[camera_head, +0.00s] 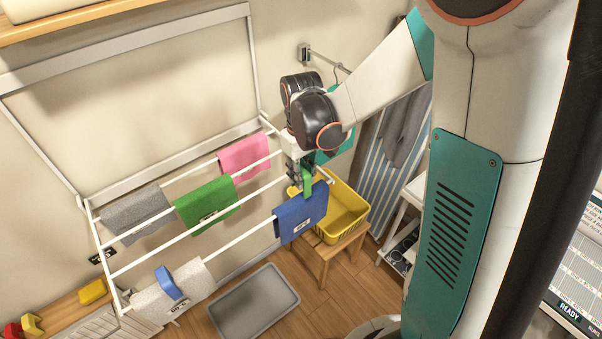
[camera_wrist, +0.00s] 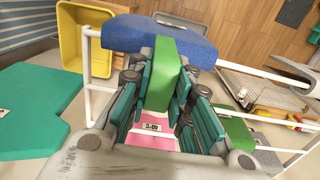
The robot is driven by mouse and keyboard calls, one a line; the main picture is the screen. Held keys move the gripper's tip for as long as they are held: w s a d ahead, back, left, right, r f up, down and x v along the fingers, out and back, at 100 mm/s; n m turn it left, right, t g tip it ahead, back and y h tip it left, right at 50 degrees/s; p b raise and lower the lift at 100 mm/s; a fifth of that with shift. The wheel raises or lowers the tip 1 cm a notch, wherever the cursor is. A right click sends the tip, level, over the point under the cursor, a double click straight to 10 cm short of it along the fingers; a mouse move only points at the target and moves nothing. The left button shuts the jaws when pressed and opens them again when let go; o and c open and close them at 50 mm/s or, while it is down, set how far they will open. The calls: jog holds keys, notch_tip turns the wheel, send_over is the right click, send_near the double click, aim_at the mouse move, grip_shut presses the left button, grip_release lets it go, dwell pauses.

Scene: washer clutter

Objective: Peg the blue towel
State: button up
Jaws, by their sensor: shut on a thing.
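The blue towel (camera_head: 302,212) hangs over the front rod of the white drying rack, near its right end. It also lies across the top of the wrist view (camera_wrist: 150,32). My gripper (camera_head: 303,177) is shut on a green peg (camera_head: 308,183), just above and behind the blue towel's top edge. In the wrist view the green peg (camera_wrist: 166,68) sits between the pads of my gripper (camera_wrist: 160,90), its far end overlapping the towel's edge. I cannot tell whether the peg touches or straddles the towel.
Pink (camera_head: 244,157), green (camera_head: 207,205) and dark grey (camera_head: 137,213) towels hang on the rack's other rods. A pale towel (camera_head: 165,305) carries a blue peg (camera_head: 168,283). A yellow basket (camera_head: 343,208) stands on a wooden stool behind the blue towel. A grey tray (camera_head: 254,304) lies on the floor.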

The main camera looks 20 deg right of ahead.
aim_at(302, 197)
jog(key=shift+s+f, duration=0.1)
jog(key=shift+f+b, duration=0.2)
jog(key=shift+b, duration=0.15)
notch_tip(302, 197, down, 6)
jog(key=b, duration=0.5)
jog(key=shift+b, duration=0.35)
jog(key=shift+s+f+b, duration=0.3)
jog(key=o, duration=0.9)
jog(key=shift+w+f, duration=0.15)
jog(key=shift+w, duration=0.05)
